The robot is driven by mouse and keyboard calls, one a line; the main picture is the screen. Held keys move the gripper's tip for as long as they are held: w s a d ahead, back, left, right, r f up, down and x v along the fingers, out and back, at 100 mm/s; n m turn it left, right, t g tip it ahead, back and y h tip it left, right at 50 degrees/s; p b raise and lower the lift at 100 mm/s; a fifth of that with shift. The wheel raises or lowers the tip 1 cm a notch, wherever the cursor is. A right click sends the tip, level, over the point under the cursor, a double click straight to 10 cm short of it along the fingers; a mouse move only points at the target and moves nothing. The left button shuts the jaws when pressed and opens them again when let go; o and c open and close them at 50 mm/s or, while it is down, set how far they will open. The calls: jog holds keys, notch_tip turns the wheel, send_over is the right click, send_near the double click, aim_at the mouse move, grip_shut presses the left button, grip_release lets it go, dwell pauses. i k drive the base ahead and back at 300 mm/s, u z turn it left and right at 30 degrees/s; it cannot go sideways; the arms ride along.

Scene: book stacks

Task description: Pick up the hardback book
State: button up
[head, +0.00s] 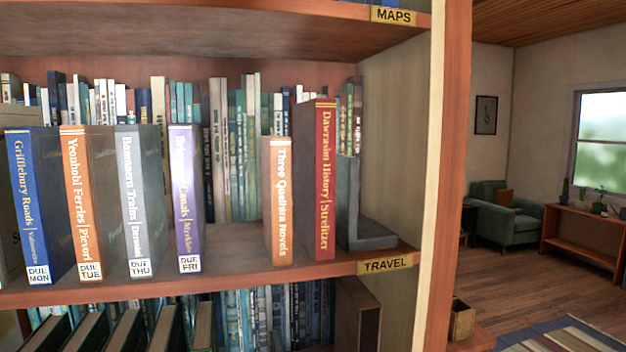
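Several books stand upright on the shelf labelled TRAVEL, spines facing me. From the left they are a blue book (33,205), an orange book (80,200), a grey book (134,200) and a purple book (185,200); these carry DUE MON, TUE, THU and FRI labels. After a gap come a shorter orange book (282,205), "Three Quillors Novels", and a taller red book (324,180), "Dawrasim History". I cannot tell which one the task calls the hardback book. My gripper is not in view.
A grey bookend (372,236) stands right of the red book. A row of thinner books (232,150) fills the back. The TRAVEL shelf (225,279) has bare board between the purple and shorter orange books. A wooden upright (447,180) bounds the right side.

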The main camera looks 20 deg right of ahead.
aim_at(314, 120)
jog(key=u, duration=0.5)
jog(key=k, duration=0.4)
jog(key=u, duration=0.65)
